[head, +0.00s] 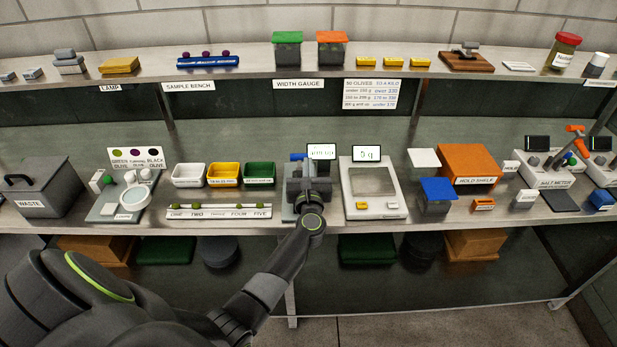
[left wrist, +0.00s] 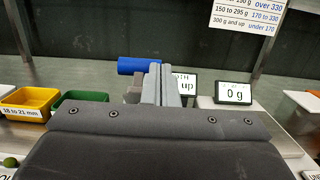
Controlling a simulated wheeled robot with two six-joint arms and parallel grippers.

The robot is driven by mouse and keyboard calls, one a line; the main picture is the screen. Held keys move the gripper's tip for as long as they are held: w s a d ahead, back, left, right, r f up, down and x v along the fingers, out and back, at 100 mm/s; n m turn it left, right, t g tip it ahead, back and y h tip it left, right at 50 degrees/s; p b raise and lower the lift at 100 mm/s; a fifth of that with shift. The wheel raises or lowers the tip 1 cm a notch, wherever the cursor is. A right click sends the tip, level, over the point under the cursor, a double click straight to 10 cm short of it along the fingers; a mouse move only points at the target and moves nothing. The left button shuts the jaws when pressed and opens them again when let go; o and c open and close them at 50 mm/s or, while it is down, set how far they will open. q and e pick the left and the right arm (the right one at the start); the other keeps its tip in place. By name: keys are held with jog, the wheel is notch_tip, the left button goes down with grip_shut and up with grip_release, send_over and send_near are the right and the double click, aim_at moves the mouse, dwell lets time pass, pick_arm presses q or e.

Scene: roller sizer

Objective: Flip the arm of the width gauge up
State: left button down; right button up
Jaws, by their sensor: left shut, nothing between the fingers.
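The width gauge (head: 289,203) stands at the front of the bench, mostly hidden behind my left gripper. Its blue bar (head: 297,157) shows at the upper left of the gripper, and in the left wrist view (left wrist: 138,66) it lies level beside my fingertips. Whether they touch it I cannot tell. A small screen (head: 321,151) stands behind; in the left wrist view (left wrist: 187,84) its partly hidden text ends in "up". My left gripper (head: 308,170) is shut and empty in front of the gauge. My right gripper is not in view.
White, yellow and green (head: 260,174) bins and a numbered olive rail (head: 219,212) are to the left. A shelf (head: 250,71) runs above.

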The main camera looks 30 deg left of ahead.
pick_arm(q)
jog(key=w+a, duration=0.1)
jog(key=w+r, duration=0.1)
jog(key=w, duration=0.1)
jog(key=w+a+r+b, duration=0.1)
jog(key=shift+w+a+r, duration=0.15)
jog(key=shift+a, duration=0.15)
jog(key=shift+b+x, duration=0.35)
jog(key=shift+x, duration=0.9)
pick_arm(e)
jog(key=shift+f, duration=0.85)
pick_arm(q)
jog(key=shift+r, duration=0.15)
